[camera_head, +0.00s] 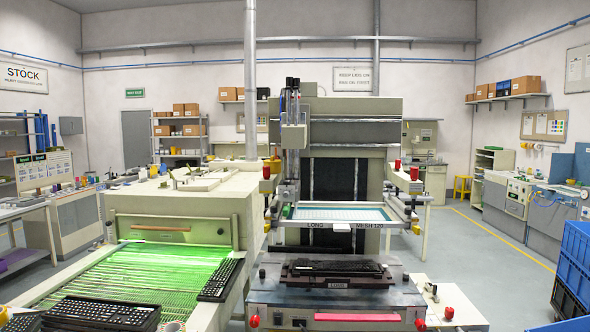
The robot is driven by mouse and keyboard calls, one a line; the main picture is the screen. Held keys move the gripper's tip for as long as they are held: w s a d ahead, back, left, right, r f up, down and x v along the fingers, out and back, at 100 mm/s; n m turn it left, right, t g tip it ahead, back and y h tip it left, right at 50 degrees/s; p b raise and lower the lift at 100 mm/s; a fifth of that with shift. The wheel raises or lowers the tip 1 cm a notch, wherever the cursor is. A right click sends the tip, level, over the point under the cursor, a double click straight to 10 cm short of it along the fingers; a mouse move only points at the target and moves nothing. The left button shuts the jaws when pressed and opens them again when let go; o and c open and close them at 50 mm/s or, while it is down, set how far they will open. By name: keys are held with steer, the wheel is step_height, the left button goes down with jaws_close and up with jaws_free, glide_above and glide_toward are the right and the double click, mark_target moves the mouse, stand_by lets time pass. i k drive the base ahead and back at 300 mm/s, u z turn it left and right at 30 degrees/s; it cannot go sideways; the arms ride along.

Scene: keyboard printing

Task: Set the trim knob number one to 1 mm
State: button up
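A screen printing machine (340,290) stands in the middle, with a screen frame (335,224) marked "LONG" and "MESH 120" above its bed. Small yellow-and-dark knob-like parts show at the frame's left corner (267,227) and right corner (416,229). Their numbers and scale marks are too small to read, so I cannot tell which one is trim knob number one or its setting. A black keyboard (333,267) lies on the bed under the frame. My gripper is not in view.
A green-lit conveyor (150,272) with black keyboards (100,314) runs along the left. Blue crates (575,265) stack at the right edge. A small side table (440,300) with a red pot (449,313) adjoins the machine. Grey floor (485,265) is clear at right.

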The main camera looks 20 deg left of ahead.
mark_target(267, 168)
steer(key=z, duration=0.35)
steer(key=i, duration=2.35)
steer(key=u, duration=4.85)
steer(key=i, duration=0.1)
steer(key=z, duration=2.85)
